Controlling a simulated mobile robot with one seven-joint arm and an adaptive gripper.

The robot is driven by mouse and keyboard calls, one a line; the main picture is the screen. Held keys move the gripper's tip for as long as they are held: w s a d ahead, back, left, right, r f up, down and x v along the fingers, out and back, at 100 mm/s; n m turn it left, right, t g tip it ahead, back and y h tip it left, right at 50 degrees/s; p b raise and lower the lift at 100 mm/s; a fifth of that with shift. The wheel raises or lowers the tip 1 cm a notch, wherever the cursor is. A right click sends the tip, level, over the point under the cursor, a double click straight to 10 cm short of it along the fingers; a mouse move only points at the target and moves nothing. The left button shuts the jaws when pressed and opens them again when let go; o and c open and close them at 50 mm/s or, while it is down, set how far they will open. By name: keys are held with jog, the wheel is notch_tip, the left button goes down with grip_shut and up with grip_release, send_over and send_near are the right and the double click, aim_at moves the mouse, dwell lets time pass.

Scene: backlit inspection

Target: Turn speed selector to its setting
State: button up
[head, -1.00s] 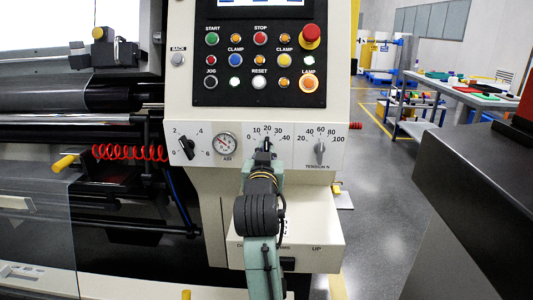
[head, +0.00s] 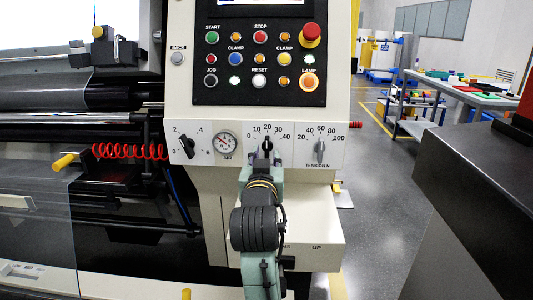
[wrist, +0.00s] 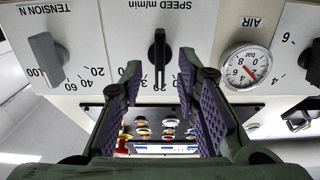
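The speed selector (wrist: 157,52) is a black bar knob on the cream panel, marked SPEED m/min in the wrist view, which is upside down. In the head view the selector (head: 267,143) stands upright, roughly towards 20 on a 0 to 40 scale. My gripper (wrist: 158,84) is open; its two purple-padded fingers stand either side of the knob's line, with a gap on each side. How far they overlap the knob in depth is unclear. In the head view my gripper (head: 266,158) is just below the selector and hides its label.
The tension knob (head: 320,150) is to the right of the selector. The air gauge (head: 225,145) and another black knob (head: 189,146) are to the left. Push buttons and a red mushroom button (head: 309,36) sit above. A cream box (head: 318,243) juts out below.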

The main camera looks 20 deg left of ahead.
jog(key=v, duration=0.4)
dwell(0.3)
